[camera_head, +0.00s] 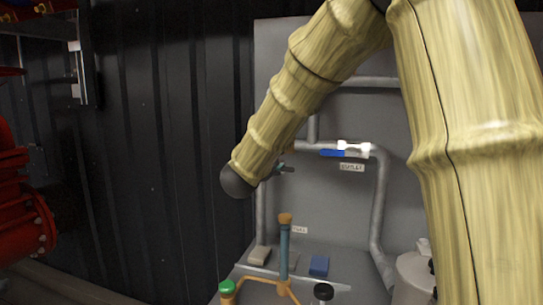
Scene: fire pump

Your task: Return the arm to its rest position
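My arm (300,75) is wrapped in a yellow, bamboo-like cover. One thick section stands at the right side of the view. Another section slopes from the top centre down to the left and ends in a dark rounded joint (238,181) in front of the grey panel's left edge. No gripper fingers can be made out, and whatever follows the dark joint is hidden or out of view. A small dark and teal piece (284,169) shows just right of the joint; I cannot tell what it belongs to.
A grey panel (320,220) carries pipes, a blue-handled valve (333,153) and a label (351,168). Below stand an orange-topped teal post (284,250), a blue block (319,265) and a green-capped item (227,289). Red pump parts (18,210) are at left, before a dark corrugated wall (165,130).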

